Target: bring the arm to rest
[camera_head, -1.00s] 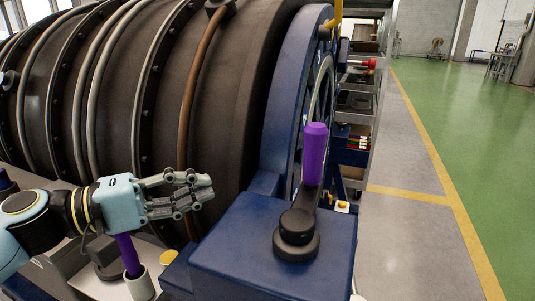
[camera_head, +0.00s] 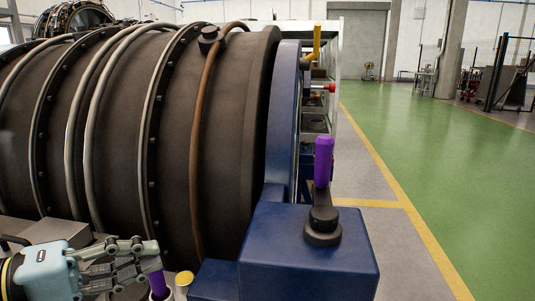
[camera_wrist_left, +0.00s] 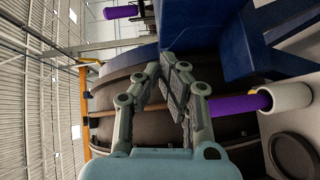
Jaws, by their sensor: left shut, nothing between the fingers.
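My left gripper (camera_head: 148,263) is at the lower left of the head view, in front of the dark engine casing. Its fingers are shut with nothing between them, and it points right. The wrist view shows the same closed fingers (camera_wrist_left: 172,78) at close range. A purple rod (camera_head: 158,284) stands partly hidden beside the fingertips in the head view. In the wrist view the purple rod (camera_wrist_left: 238,105) sits in a white cup (camera_wrist_left: 285,97), apart from the fingertips. My right gripper is not in view.
A blue block (camera_head: 300,258) carries a black crank base with an upright purple handle (camera_head: 323,162), right of the gripper. The large ribbed engine casing (camera_head: 225,130) fills the left and middle. A shelf rack (camera_head: 318,110) stands behind. The green floor (camera_head: 430,160) at right is open.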

